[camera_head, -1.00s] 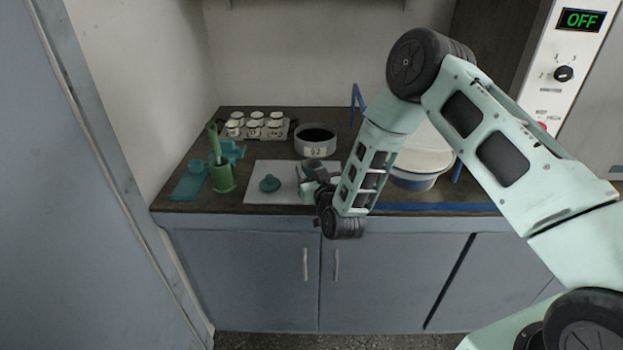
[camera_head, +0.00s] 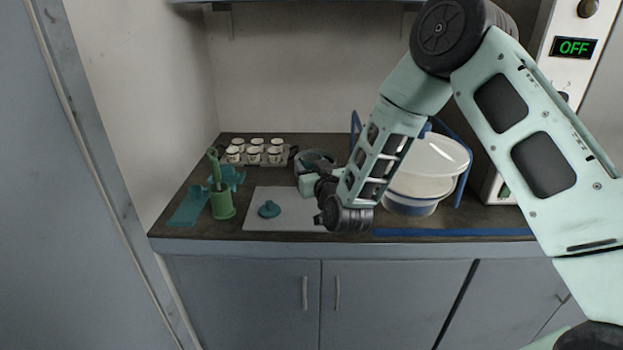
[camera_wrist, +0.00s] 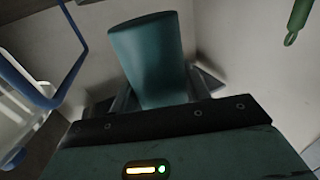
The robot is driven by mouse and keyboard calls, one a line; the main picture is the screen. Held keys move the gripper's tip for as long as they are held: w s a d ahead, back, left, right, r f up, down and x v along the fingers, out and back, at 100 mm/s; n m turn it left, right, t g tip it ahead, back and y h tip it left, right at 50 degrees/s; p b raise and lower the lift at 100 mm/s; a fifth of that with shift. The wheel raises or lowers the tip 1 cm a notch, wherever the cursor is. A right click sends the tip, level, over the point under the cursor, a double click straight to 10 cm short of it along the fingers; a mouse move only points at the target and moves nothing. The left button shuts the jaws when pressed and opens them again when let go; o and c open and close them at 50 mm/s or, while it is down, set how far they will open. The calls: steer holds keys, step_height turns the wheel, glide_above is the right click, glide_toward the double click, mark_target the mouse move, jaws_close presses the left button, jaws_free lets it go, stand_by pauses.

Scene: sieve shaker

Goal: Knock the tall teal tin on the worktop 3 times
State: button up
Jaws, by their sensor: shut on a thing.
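The tall teal tin (camera_wrist: 148,55) is between my gripper's fingers in the wrist view, its far end pointing away from the palm. My gripper (camera_wrist: 150,98) is shut on it. In the head view my gripper (camera_head: 308,181) is over the back right part of a white board (camera_head: 288,196), in front of a grey pot (camera_head: 327,157). The tin is not clear there, as my gripper and wrist hide it. I cannot tell the gap between tin and worktop (camera_head: 180,225).
A teal knobbed lid (camera_head: 269,209) lies on the board. At left stand a green holder (camera_head: 222,205) and teal pieces (camera_head: 187,207). Behind is a rack of several small cups (camera_head: 256,152). At right are white tubs (camera_head: 432,165) by a blue frame (camera_head: 463,185).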

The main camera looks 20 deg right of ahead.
steer(key=shift+f+b, duration=3.2)
steer(key=shift+f, duration=0.05)
step_height(320, 180, down, 4)
steer(key=b, duration=0.3)
steer(key=shift+b, duration=0.4)
steer(key=shift+f, duration=0.2)
steer(key=shift+c, duration=1.4)
steer(key=shift+s+f, duration=0.1)
step_height(320, 180, up, 4)
steer(key=shift+r+p, duration=0.2)
steer(key=shift+p, duration=0.9)
